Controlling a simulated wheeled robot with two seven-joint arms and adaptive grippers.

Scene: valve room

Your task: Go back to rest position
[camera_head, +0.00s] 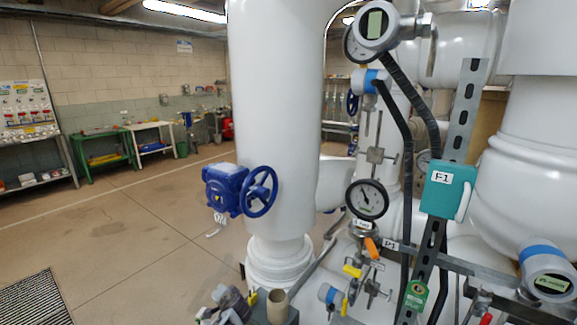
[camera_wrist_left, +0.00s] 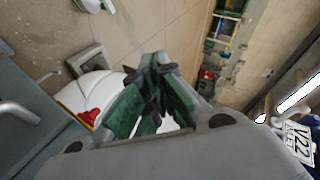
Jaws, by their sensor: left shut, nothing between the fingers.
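My left gripper (camera_wrist_left: 151,100) shows in the left wrist view, with green-padded fingers and dark tips close together. It is shut and empty. Nothing in the head view can be made out as either of my grippers. My right gripper does not show. In the head view a blue handwheel valve (camera_head: 259,191) sits on a thick white vertical pipe (camera_head: 277,120).
Gauges (camera_head: 367,199), a teal F-1 box (camera_head: 449,188) and black hoses crowd the right of the head view. The floor (camera_head: 130,220) at left is open, with a dark grate (camera_head: 35,301). A green workbench (camera_head: 101,150) stands behind. A V22 tag (camera_wrist_left: 298,142) shows in the wrist view.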

